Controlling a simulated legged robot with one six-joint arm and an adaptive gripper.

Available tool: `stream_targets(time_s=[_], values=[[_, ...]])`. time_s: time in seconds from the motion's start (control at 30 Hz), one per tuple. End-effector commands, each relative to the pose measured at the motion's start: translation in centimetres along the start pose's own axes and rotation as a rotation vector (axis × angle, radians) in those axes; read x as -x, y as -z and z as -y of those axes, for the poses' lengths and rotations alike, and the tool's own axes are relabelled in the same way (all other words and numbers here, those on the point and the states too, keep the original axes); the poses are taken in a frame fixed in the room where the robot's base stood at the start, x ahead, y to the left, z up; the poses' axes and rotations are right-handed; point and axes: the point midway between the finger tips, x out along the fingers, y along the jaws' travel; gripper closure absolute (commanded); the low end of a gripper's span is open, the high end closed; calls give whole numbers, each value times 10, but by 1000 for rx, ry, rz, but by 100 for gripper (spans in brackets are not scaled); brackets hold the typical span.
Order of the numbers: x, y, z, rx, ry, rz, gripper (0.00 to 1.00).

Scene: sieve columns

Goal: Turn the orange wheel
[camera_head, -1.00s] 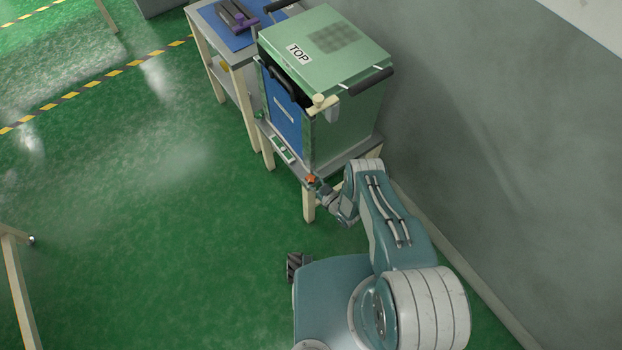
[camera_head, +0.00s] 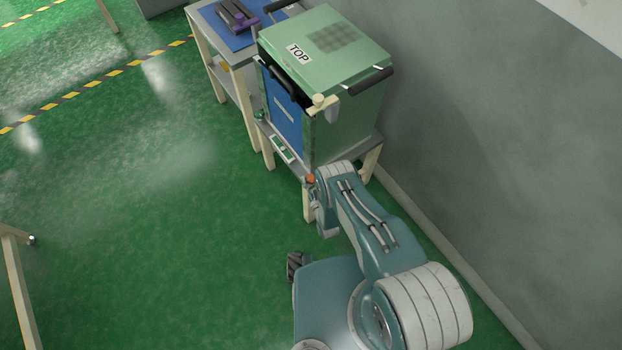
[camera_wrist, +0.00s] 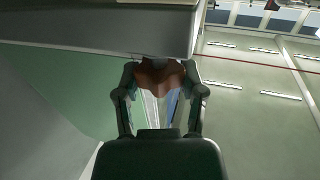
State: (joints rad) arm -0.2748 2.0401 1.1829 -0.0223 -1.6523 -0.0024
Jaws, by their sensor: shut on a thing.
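The orange wheel (camera_head: 310,179) sits at the near front corner of the green cabinet's (camera_head: 350,125) stand. In the wrist view the wheel (camera_wrist: 158,76) is a scalloped orange-brown knob between the two fingers of my gripper (camera_wrist: 160,88), close under a grey ledge. The fingers are closed in on its two sides. In the head view my gripper (camera_head: 313,192) is at the wheel and mostly hidden by my own arm. The wheel's turn angle cannot be read.
The grey stand top (camera_head: 335,159) projects around the cabinet. A blue-topped table (camera_head: 228,32) with purple-and-dark items (camera_head: 237,17) stands behind it. A grey wall (camera_head: 480,130) runs close on the right. The green floor (camera_head: 150,220) on the left is open.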

Motion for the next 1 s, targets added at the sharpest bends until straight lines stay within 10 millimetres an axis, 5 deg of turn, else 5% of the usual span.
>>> stream_targets(time_s=[0.5,1.0], values=[[-1,0,4,-3,-389,1,95],[-2,0,3,-3,-536,1,95]])
